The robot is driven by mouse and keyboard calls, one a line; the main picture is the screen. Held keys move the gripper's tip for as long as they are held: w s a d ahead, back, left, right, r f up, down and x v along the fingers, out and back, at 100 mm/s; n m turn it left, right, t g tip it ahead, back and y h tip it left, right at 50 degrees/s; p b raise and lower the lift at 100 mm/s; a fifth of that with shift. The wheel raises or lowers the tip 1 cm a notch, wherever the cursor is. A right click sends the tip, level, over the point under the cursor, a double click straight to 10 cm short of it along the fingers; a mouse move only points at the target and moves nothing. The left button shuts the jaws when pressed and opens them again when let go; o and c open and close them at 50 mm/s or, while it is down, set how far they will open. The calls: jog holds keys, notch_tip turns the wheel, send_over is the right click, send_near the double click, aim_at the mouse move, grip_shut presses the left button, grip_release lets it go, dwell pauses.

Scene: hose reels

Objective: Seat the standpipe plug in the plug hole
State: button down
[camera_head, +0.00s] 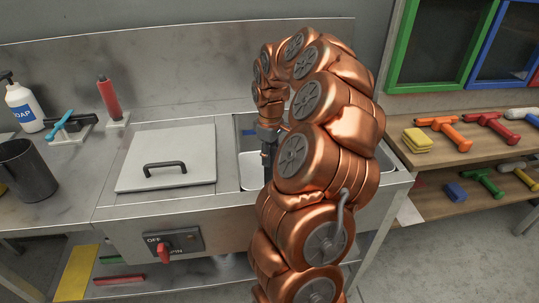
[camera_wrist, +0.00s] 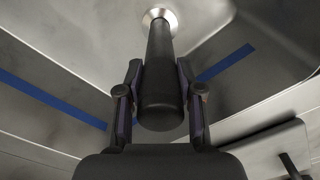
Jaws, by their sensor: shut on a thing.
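The standpipe plug (camera_wrist: 161,100) is a long black cylinder in the middle of the wrist view. My gripper (camera_wrist: 160,72) is shut on it, one finger on each side. The plug's far end meets a shiny round metal fitting (camera_wrist: 159,16) at the top of that view; I cannot tell whether it is in a hole, on it or just above it. In the head view my gripper (camera_head: 268,136) points down into the sink basin (camera_head: 246,126), and my arm hides much of the basin. The plug hole itself is not clearly visible.
A grey lid (camera_head: 165,170) with a black handle covers the counter left of the basin. A red-levered OFF/ON switch (camera_head: 174,244) is on the front. Soap bottle (camera_head: 22,105) and dark cup (camera_head: 26,170) stand left. Blue stripes (camera_wrist: 226,62) mark the basin walls. Shelves with hose nozzles (camera_head: 447,127) are right.

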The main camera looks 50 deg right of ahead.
jog(key=shift+f+b, duration=0.4)
jog(key=shift+f, duration=0.35)
jog(key=c, duration=0.7)
grip_release()
jog(key=shift+r, duration=0.1)
notch_tip(320, 180, up, 12)
jog(key=shift+f, duration=0.1)
dwell(0.5)
